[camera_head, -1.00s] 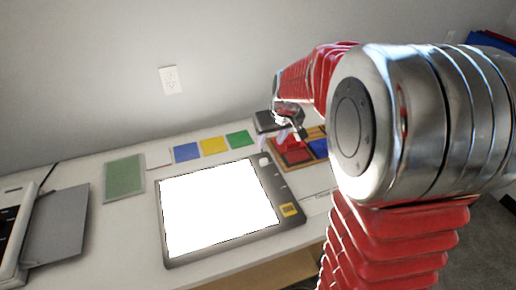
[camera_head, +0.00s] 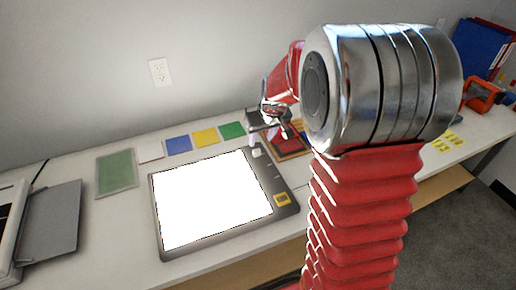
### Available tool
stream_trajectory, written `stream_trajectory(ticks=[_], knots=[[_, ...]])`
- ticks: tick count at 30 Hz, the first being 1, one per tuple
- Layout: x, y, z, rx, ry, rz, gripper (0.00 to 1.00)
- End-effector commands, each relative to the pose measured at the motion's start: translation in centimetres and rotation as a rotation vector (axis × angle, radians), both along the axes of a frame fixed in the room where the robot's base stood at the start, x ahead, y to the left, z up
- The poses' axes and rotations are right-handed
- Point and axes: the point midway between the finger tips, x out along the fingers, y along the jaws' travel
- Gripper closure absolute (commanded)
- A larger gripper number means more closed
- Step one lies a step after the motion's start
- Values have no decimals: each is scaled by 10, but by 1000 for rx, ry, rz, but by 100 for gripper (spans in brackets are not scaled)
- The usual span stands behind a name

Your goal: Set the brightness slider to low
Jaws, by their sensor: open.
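The light pad (camera_head: 158,217) lies on the white table, its screen glowing bright white inside a dark grey frame. A small white slider knob (camera_head: 257,152) sits at the far end of the frame's right border. Small marks run down that border toward a yellow label or button (camera_head: 282,199) near the front right corner. My gripper (camera_head: 267,136) is open and empty, pointing down just behind and right of the knob. Its fingertips are small and blurred, and I cannot tell whether they touch the knob.
Blue, yellow and green cards (camera_head: 204,138) lie behind the pad, and a green board (camera_head: 116,172) lies to its left. A wooden tray (camera_head: 294,153) with coloured pieces is partly hidden behind my arm. A grey machine (camera_head: 50,225) stands at far left. An orange object (camera_head: 482,96) is at right.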

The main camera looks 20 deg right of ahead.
Motion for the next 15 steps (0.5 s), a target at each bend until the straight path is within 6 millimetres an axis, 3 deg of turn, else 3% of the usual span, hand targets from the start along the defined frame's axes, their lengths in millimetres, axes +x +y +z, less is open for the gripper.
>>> stream_trajectory(ticks=[15], knots=[[25, 1, -63, 1, 2, 0, 58]])
